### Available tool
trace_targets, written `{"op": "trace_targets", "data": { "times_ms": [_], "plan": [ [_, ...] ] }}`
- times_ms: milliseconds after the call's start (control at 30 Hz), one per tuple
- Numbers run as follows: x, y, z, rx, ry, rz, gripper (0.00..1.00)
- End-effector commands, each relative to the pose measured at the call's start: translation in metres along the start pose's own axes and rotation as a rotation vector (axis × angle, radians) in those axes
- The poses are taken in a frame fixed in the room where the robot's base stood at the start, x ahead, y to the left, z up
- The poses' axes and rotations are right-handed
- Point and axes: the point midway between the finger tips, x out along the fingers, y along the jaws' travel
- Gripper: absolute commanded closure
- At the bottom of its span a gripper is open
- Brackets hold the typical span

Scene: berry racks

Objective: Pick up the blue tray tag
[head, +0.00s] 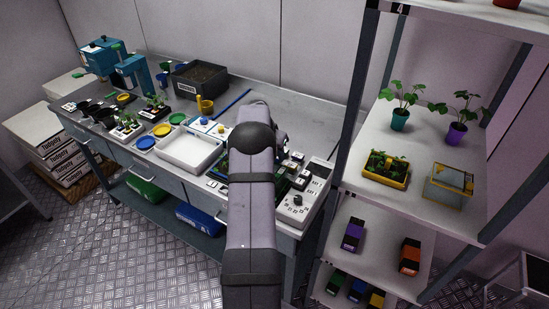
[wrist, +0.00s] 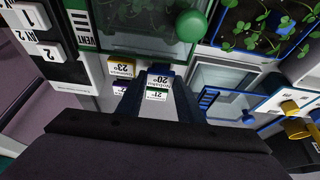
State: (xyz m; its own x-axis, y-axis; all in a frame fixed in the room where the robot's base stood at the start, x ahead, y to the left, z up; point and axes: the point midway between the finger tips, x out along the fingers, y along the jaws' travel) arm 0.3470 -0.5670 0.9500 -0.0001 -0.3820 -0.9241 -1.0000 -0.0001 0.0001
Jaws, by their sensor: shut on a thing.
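The blue tray tag (wrist: 160,79) is a small white card with a blue strip, marked 20°, in the wrist view. My gripper (wrist: 159,88) is shut on it, with one dark finger on each side. A green-banded tag (wrist: 156,96) marked 21° shows just below it, between the fingers. A yellow-banded tag (wrist: 122,69) marked 23° and a partly hidden purple tag (wrist: 119,87) lie to the left. In the head view my own arm hides the gripper and the tags.
A green-lidded clear box (wrist: 140,35) with a round green knob stands beside the tags. A clear blue-edged box (wrist: 222,88) and a seedling tray (wrist: 262,25) are to the right. White switch panels (wrist: 40,35) are at left. A shelf rack (head: 440,125) stands right of the bench.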

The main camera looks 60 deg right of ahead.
Motion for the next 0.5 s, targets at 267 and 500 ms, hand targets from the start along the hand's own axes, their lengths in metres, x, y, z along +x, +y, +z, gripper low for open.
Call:
{"op": "trace_targets", "data": {
  "times_ms": [267, 500],
  "plan": [
    [-0.041, -0.001, -0.018, 0.002, 0.005, -0.003, 0.87],
    [-0.07, 0.0, -0.03, 0.0, 0.003, -0.001, 0.87]
  ]
}}
